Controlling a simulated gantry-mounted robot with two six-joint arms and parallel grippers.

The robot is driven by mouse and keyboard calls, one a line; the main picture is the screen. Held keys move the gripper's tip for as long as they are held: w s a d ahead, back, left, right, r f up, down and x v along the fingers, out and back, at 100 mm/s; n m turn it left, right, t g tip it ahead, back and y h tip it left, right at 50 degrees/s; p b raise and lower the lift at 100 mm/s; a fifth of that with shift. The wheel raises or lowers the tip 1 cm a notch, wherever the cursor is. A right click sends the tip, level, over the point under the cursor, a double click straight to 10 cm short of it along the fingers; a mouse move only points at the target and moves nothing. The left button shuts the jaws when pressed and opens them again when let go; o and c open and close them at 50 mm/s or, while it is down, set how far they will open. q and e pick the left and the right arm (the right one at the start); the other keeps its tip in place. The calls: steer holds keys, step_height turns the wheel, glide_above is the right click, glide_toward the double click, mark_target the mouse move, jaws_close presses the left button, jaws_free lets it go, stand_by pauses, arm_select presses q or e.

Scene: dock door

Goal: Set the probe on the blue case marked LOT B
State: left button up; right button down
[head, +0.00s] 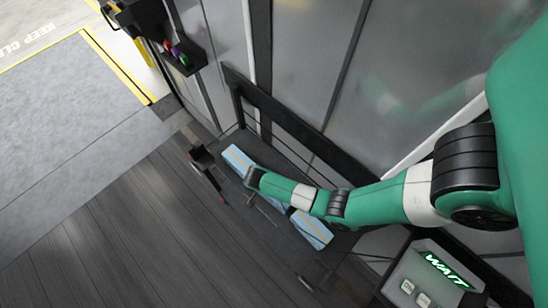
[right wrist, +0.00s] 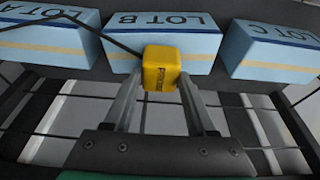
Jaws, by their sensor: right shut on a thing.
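The probe is a small yellow block (right wrist: 161,68) with a black cable running off to the upper left. My right gripper (right wrist: 158,82) is shut on it, one finger on each side. The blue case marked LOT B (right wrist: 195,42) is straight ahead in the right wrist view, its front crossed by a tan stripe. The probe overlaps the middle of that front; whether they touch, I cannot tell. In the head view my right arm comes in from the right across the row of cases and hides part of it. My left gripper is not in view.
The LOT A case (right wrist: 45,42) stands left of LOT B, the LOT C case (right wrist: 270,50) right, with narrow gaps between. Dark rails and thin rods lie below them. A lit WAIT panel (head: 445,270) is at lower right; grey floor (head: 100,235) is open at left.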

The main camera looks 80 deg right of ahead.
steer(key=shift+a, duration=0.1)
steer(key=shift+f, duration=0.3)
steer(key=shift+c, duration=1)
jaws_free()
steer(key=shift+r, duration=0.1)
steer(key=shift+r+p, duration=0.4)
steer(key=shift+r, duration=0.05)
steer(key=p+v, duration=0.3)
steer(key=v, duration=0.8)
steer(key=shift+r+p, duration=0.2)
steer(key=shift+p, duration=0.1)
steer(key=shift+w+a, duration=0.1)
